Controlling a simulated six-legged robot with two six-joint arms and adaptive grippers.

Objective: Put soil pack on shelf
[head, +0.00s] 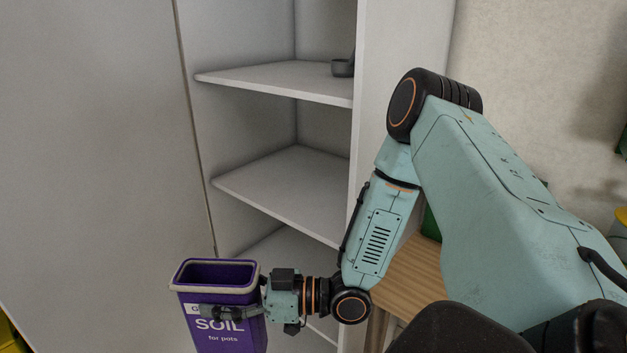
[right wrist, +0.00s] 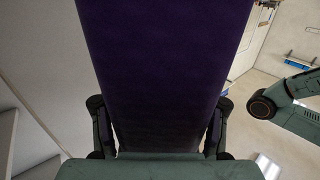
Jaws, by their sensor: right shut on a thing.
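The soil pack (head: 221,335) is a purple, open-topped box with a pale rim and the words "SOIL for pots". My right gripper (head: 228,311) is shut on it, with a finger across its front, and holds it upright in front of the cabinet. In the right wrist view the purple pack (right wrist: 165,75) fills the middle, between the two fingers of my right gripper (right wrist: 160,130). The shelf unit has a top shelf (head: 270,80), a middle shelf (head: 285,190) and a lower shelf (head: 275,255). My left gripper is not in view.
A small dark cup-like object (head: 342,68) stands on the top shelf near the right side panel. The middle shelf looks empty. A large cabinet door or panel (head: 90,150) is at left. A wooden surface (head: 415,270) lies right of the cabinet, partly behind my right arm.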

